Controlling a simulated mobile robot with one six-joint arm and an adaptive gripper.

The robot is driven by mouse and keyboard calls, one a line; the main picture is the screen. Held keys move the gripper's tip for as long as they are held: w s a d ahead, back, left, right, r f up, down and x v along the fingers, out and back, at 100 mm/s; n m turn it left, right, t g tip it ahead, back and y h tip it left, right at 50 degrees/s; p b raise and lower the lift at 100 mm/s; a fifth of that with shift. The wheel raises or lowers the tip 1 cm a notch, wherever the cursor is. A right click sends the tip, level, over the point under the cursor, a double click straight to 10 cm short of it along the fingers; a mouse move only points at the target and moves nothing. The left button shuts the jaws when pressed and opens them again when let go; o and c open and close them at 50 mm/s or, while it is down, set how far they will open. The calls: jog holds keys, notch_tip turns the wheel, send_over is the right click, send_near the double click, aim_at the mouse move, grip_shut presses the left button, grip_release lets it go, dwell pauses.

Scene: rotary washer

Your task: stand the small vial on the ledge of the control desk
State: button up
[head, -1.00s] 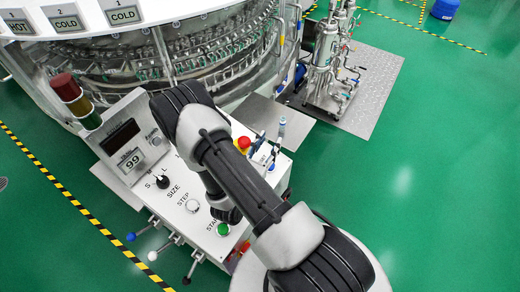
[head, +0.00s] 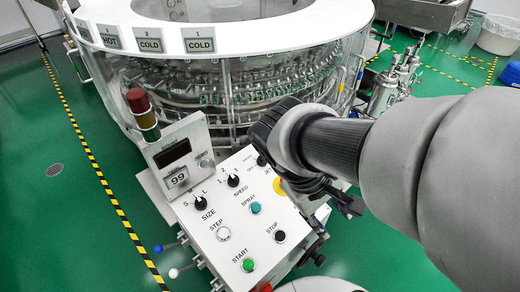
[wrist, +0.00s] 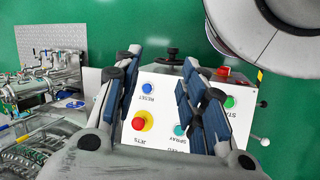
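The control desk (head: 235,225) stands in front of the round washer, with its sloping white panel of buttons and knobs facing up. It also shows in the wrist view (wrist: 158,82). My gripper (wrist: 160,70) is open above the panel, and nothing shows between its blue-padded fingers. Below the gap are the blue RESET button (wrist: 148,88) and the red and yellow JETS button (wrist: 143,121). I cannot make out the small vial in either current view. In the head view my arm covers the right part of the desk, and I cannot pick out its ledge.
The glass-walled washer (head: 215,95) stands close behind the desk. A red, amber and green signal light (head: 141,112) and a display box (head: 178,153) rise at the desk's left. Green floor lies open at left.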

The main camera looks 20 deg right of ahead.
jog(key=w+a+r+m+t+y, duration=0.1)
jog(key=a+r+t+y, duration=0.3)
jog(key=a, duration=0.5)
jog(key=shift+a+r+m+t+y, duration=0.25)
jog(key=shift+r+m+t+y, duration=0.15)
jog(key=shift+r+m+t, duration=0.5)
jog(key=shift+f+n, duration=0.1)
jog(key=shift+n, duration=0.2)
jog(key=shift+c, duration=0.2)
